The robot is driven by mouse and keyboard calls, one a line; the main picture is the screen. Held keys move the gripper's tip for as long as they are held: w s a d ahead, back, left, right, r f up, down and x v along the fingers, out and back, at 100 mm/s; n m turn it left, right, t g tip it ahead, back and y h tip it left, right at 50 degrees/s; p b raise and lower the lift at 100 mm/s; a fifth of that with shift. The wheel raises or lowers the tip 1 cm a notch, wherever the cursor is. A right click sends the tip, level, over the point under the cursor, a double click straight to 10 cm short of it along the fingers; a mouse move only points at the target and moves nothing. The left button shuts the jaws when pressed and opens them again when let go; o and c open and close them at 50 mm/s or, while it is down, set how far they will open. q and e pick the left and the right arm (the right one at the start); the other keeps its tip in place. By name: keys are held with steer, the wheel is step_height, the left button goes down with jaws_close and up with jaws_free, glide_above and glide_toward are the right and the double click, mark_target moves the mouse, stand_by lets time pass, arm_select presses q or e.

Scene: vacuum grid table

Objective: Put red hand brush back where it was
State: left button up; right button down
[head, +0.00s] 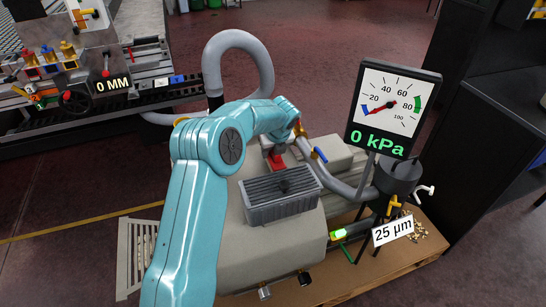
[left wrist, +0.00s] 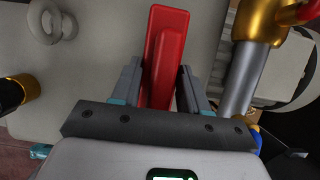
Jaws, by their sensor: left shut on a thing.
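The red hand brush (left wrist: 166,45) runs up the middle of the left wrist view, between the two grey fingers of my left gripper (left wrist: 160,75), which is shut on it. In the head view a small red part of the brush (head: 276,160) shows below the end of my left arm, just behind a grey ribbed block. My left gripper is mostly hidden there by my own arm. The brush is over the pale table top (head: 245,245). I cannot tell whether it touches the surface. My right gripper is not in view.
The grey ribbed block (head: 281,194) stands close in front of the brush. A gauge (head: 392,108) reading 0 kPa, a grey hose (head: 352,188) and a dark pot (head: 397,176) stand on the right. A brass fitting and pipe (left wrist: 245,70) are close right of the gripper.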

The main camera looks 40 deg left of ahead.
arm_select(q)
step_height(320, 180, down, 2)
steer(key=shift+f, duration=0.15)
steer(key=o, duration=1.1)
steer(key=p+v, duration=0.2)
steer(key=v, duration=1)
stand_by(0.3)
